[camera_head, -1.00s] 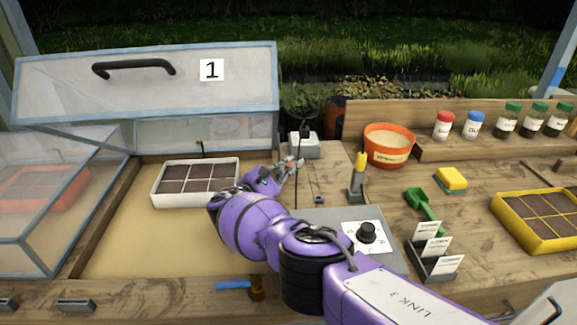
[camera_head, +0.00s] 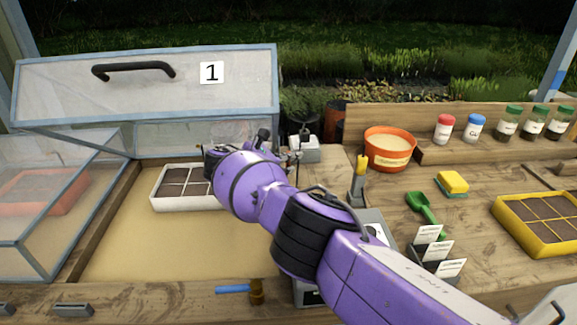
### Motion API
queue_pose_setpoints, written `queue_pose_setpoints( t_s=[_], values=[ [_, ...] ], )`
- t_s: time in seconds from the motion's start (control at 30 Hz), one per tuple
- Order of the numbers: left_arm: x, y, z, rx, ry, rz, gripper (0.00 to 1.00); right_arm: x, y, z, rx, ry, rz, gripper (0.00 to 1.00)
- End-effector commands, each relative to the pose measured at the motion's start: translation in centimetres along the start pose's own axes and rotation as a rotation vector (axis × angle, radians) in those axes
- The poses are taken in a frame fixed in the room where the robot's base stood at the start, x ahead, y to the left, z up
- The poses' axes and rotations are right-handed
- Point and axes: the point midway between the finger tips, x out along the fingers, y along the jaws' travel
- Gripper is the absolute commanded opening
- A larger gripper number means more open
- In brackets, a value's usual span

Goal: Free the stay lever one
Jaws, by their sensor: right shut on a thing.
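Lid one (camera_head: 130,95), a pale framed panel marked 1 with a black handle, stands raised over the sand-coloured bed (camera_head: 130,240). My right gripper (camera_head: 293,156) is at the bed's right edge, below the lid's lower right corner, mostly hidden behind my purple wrist. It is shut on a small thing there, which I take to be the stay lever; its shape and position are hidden. A black knob-ended piece (camera_head: 263,135) shows just above the wrist; I cannot tell what it belongs to. My left gripper is out of view.
A white seed tray (camera_head: 180,202) lies in the bed, partly behind my wrist. A white box (camera_head: 304,150), a yellow-topped tool (camera_head: 360,170) and an orange pot (camera_head: 390,150) stand close right. A grey control box (camera_head: 375,220) is mostly covered by my arm.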

Motion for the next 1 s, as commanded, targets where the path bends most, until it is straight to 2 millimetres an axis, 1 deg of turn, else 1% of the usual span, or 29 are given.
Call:
queue_pose_setpoints(
  t_s=[0.03,0.3,0.63,0.67,0.7,0.8,1.0],
  values=[
    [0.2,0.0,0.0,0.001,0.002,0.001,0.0,-0.1,0.2,-0.2,-0.008,0.013,-0.003,0.0],
    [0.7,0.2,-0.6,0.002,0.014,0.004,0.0,-0.1,0.4,-0.1,-0.038,0.035,-0.022,0.0],
    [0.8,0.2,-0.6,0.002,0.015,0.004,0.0,-0.1,0.4,0.0,-0.038,0.036,-0.022,0.0],
    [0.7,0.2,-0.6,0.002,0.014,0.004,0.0,-0.1,0.4,0.0,-0.038,0.035,-0.021,0.13],
    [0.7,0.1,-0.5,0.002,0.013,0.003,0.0,-0.1,0.4,0.0,-0.038,0.035,-0.021,0.19],
    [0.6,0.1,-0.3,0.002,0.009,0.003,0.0,0.0,0.4,0.0,-0.038,0.034,-0.023,0.3],
    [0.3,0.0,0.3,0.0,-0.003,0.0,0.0,0.0,0.3,0.1,-0.039,0.033,-0.025,0.3]
  ],
)
